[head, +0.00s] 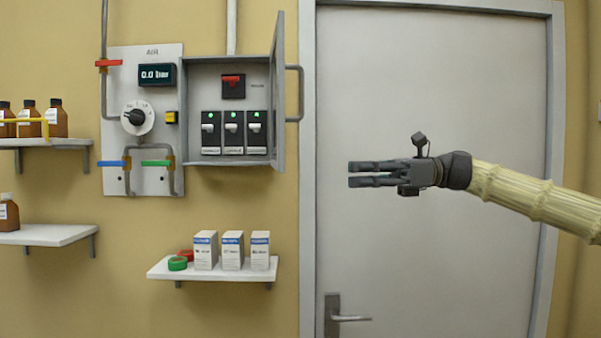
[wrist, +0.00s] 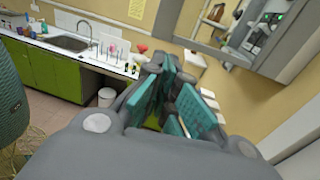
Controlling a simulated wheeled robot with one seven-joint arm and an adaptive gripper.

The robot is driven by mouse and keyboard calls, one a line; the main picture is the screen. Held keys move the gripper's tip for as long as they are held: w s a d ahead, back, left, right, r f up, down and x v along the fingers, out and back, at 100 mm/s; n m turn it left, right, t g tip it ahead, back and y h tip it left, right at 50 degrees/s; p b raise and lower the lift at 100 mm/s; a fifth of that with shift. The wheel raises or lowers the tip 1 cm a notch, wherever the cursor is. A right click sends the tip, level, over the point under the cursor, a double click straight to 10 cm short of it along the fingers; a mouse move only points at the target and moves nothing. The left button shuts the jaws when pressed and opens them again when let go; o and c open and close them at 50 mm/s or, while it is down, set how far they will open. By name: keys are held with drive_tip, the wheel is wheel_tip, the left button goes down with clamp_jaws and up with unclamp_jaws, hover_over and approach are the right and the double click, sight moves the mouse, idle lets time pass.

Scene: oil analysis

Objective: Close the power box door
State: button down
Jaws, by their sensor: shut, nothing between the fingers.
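The grey power box (head: 230,160) hangs on the yellow wall in the head view. Its door (head: 278,92) is hinged on the right and stands wide open, seen nearly edge-on, with a bar handle (head: 298,94) on its outer side. Inside are a red switch (head: 233,82) and several breakers (head: 232,130) with green lights. My gripper (head: 350,175) is shut and empty, right of the door and lower than its handle, pointing left and apart from it. In the wrist view my gripper's teal finger pads (wrist: 175,105) show, with the power box (wrist: 262,30) at the upper right.
An air panel (head: 143,120) with a dial and pipes is left of the box. A shelf (head: 213,271) below holds small cartons (head: 232,250) and tape rolls. Brown bottles (head: 30,119) stand on shelves at left. A grey room door (head: 430,90) is behind my arm.

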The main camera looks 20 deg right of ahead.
drive_tip(key=s+d+r, duration=0.1)
drive_tip(key=r, duration=0.1)
drive_tip(key=p, duration=0.5)
approach(284, 167)
drive_tip(key=a, duration=0.1)
drive_tip(key=w+a, duration=0.1)
drive_tip(key=a, duration=0.1)
drive_tip(key=w+a, duration=0.1)
drive_tip(key=a, duration=0.1)
drive_tip(key=shift+a+f, duration=0.15)
drive_tip(key=shift+a, duration=0.6)
drive_tip(key=shift+w, duration=0.1)
drive_tip(key=shift+a, duration=0.15)
drive_tip(key=shift+a, duration=0.15)
